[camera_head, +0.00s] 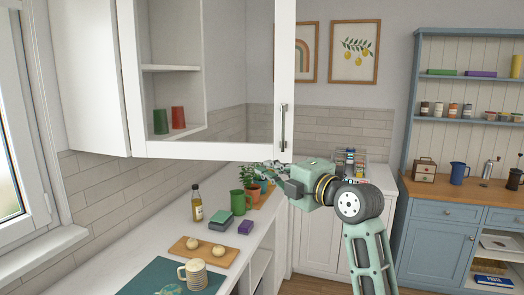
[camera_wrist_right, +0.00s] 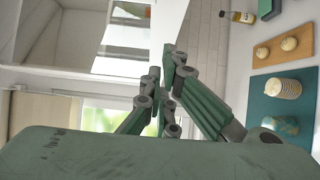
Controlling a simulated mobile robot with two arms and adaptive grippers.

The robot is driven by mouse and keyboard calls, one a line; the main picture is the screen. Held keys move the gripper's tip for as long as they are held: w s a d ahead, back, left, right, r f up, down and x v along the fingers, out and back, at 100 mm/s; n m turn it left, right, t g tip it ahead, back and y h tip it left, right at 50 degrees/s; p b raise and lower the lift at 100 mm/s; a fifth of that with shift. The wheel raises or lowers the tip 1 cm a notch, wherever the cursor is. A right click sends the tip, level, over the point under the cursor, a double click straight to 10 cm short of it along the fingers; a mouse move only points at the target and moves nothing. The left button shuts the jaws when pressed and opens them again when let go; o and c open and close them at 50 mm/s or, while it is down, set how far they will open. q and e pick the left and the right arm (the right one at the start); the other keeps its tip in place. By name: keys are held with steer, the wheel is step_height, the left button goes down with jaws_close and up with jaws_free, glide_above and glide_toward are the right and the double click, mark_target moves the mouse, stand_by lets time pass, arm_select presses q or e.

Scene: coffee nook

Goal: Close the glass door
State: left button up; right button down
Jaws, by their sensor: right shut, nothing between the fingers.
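The glass door (camera_head: 222,151) is a white frame around a clear pane on the wall cabinet (camera_head: 128,75). It stands open, swung out from the cabinet, with the shelf showing on its left. Its grey vertical bar handle (camera_head: 283,128) is near the lower right corner of the frame. My right gripper (camera_head: 262,169) is shut and empty, just below the door's lower edge and left of the handle. Whether it touches the door I cannot tell. In the right wrist view the gripper fingers (camera_wrist_right: 168,85) point up, with white cabinet parts at upper left. My left gripper is out of view.
A green cup (camera_head: 160,121) and a red cup (camera_head: 178,117) stand inside the cabinet. On the counter below are a bottle (camera_head: 197,204), a green mug (camera_head: 238,202), a potted plant, boxes, a wooden board (camera_head: 198,257) and a striped mug (camera_head: 193,275). A window is at left.

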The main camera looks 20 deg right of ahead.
mark_target(262, 158)
steer(key=w+p, duration=0.2)
steer(key=w, duration=0.2)
steer(key=w+p, duration=0.2)
steer(key=w, duration=0.2)
steer(key=shift+w+a+f+p, duration=0.1)
steer(key=shift+w+a+p, duration=0.1)
steer(key=shift+w+p, duration=0.15)
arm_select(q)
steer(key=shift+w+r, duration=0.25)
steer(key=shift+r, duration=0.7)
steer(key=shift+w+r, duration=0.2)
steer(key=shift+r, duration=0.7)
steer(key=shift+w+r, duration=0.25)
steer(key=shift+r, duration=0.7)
